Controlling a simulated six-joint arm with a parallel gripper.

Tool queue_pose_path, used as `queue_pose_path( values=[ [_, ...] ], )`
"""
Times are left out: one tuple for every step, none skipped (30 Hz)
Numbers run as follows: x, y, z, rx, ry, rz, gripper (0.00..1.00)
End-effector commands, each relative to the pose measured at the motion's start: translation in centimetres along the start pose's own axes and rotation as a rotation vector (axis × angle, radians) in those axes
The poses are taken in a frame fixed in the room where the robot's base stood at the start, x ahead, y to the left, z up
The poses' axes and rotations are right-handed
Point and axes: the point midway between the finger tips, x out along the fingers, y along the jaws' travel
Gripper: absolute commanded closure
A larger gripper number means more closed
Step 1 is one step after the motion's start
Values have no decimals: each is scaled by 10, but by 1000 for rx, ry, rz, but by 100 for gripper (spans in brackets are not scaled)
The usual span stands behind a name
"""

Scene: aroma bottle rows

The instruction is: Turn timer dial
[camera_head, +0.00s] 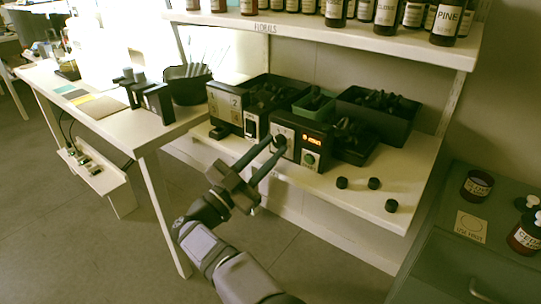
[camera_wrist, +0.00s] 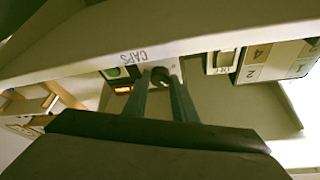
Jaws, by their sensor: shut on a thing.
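In the wrist view, the fingertips (camera_wrist: 160,76) are at the round dark dial, and the display (camera_wrist: 123,90) and green button (camera_wrist: 113,72) show to the left. The fingers hide part of the dial.
A switch box (camera_head: 227,104) with numbered labels stands left of the timer. Dark bins (camera_head: 378,113) are behind it. Several black caps (camera_head: 374,183) lie on the shelf to the right.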

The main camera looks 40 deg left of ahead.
Motion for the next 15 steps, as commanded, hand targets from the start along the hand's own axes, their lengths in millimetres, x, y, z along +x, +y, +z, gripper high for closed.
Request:
queue_pose_path(
  values=[
    [-1, -1, 0, 36, -1, 16, 98],
    [-1, -1, 0, 54, -1, 24, 98],
    [-1, -1, 0, 77, -1, 33, 98],
    [-1, -1, 0, 94, 0, 40, 98],
    [-1, -2, 0, 109, 0, 46, 98],
    [-1, -2, -1, 128, 0, 55, 98],
    [-1, -2, 0, 140, -1, 60, 98],
    [-1, -2, 0, 153, -1, 66, 98],
    [-1, -2, -1, 169, -1, 72, 98],
    [-1, -2, -1, 180, -1, 77, 98],
    [-1, -2, -1, 191, -1, 81, 98],
    [-1, -3, -1, 204, 0, 86, 98],
    [-1, -3, -1, 213, 0, 90, 98],
    [-1, -3, -1, 221, 0, 94, 98],
    [-1, -3, 0, 231, -1, 98, 98]
  ],
)
